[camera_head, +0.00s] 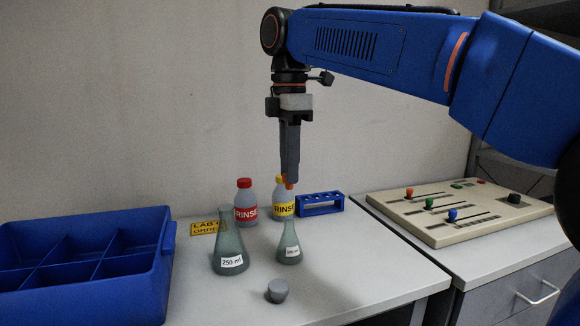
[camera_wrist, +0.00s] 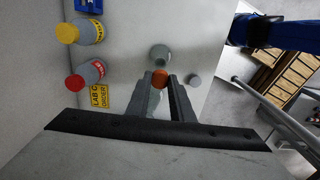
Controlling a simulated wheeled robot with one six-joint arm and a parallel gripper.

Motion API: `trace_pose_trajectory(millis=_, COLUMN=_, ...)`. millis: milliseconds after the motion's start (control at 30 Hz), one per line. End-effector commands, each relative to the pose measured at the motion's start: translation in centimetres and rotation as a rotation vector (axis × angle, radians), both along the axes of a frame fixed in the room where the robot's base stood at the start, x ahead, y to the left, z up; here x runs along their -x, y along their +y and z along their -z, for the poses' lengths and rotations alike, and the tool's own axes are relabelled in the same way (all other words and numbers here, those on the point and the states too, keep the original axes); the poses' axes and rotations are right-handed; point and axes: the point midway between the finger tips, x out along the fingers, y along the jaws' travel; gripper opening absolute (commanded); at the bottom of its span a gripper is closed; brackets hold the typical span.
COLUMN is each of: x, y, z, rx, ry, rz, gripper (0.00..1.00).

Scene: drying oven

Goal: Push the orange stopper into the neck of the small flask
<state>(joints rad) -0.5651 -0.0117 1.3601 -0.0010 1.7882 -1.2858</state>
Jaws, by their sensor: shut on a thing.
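My gripper (camera_head: 290,180) points straight down and is shut on the orange stopper (camera_head: 289,186), which shows at the fingertips in the wrist view (camera_wrist: 160,77). The small flask (camera_head: 289,246) stands upright on the bench below, its neck under the stopper with a gap between them in the head view. In the wrist view the small flask (camera_wrist: 160,52) shows just beyond the stopper, partly covered by it.
The larger 250 ml flask (camera_head: 230,248) stands left of the small flask. A grey stopper (camera_head: 277,291) lies in front. Red-capped (camera_head: 246,205) and yellow-capped (camera_head: 281,190) bottles and a blue rack (camera_head: 320,204) stand behind. A blue crate (camera_head: 90,299) is left, a control panel (camera_head: 450,212) right.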

Motion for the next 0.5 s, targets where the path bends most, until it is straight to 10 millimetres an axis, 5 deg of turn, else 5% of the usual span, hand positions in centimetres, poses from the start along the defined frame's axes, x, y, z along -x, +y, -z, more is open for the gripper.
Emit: trace_pose_trajectory(millis=500, x=0.0, y=0.0, z=4.2, rx=0.002, ry=0.003, rz=0.0, gripper=0.0)
